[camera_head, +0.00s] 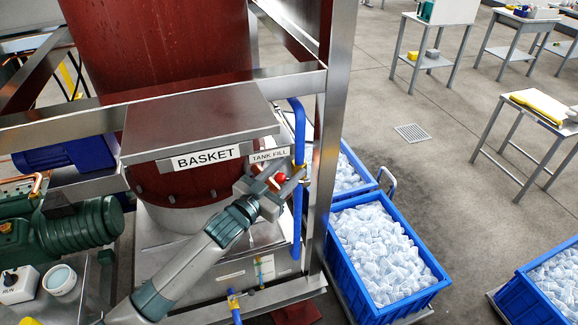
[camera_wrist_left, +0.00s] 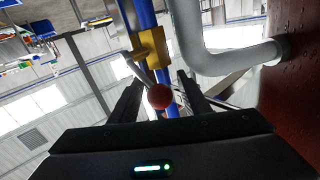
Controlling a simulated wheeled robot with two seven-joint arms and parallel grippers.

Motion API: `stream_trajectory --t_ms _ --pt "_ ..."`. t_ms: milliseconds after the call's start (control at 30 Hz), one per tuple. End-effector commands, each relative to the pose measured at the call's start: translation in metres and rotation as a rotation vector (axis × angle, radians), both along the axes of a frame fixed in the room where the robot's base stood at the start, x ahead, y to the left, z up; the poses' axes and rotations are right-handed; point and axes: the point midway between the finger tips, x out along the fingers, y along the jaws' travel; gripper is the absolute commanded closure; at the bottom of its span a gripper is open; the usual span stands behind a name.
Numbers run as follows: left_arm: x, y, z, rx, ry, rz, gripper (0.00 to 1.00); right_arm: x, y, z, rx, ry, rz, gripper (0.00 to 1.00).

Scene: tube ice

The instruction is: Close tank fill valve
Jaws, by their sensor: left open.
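The tank fill valve has a red ball knob (camera_head: 280,178) on a lever, just below the TANK FILL label (camera_head: 269,155) and beside the blue pipe (camera_head: 298,130). In the left wrist view the red knob (camera_wrist_left: 160,96) sits between the fingers, with the yellow valve body (camera_wrist_left: 152,47) on the blue pipe beyond it. My left gripper (camera_head: 279,176) is open around the knob; it also shows in the left wrist view (camera_wrist_left: 160,100). Whether a finger touches the knob I cannot tell. My right gripper is not in view.
A steel frame post (camera_head: 325,150) stands right of the valve. The BASKET cover (camera_head: 200,125) juts out above my left arm. Blue bins of ice (camera_head: 437,262) stand on the floor at right. A grey pipe (camera_wrist_left: 190,40) curves close by in the wrist view.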

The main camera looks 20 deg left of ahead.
Motion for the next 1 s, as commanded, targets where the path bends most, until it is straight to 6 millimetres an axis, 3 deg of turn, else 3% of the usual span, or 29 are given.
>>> stream_trajectory --t_ms 433,600,1000 --pt "0.0073 -0.0028 -0.0001 0.000 0.000 0.000 0.57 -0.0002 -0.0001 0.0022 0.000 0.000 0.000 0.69" --pt "0.0073 -0.0025 -0.0002 0.000 0.000 0.000 0.98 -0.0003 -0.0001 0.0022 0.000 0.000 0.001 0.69" --pt "0.0072 -0.0014 -0.0023 -0.001 -0.003 0.002 1.00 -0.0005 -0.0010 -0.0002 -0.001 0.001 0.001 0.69"
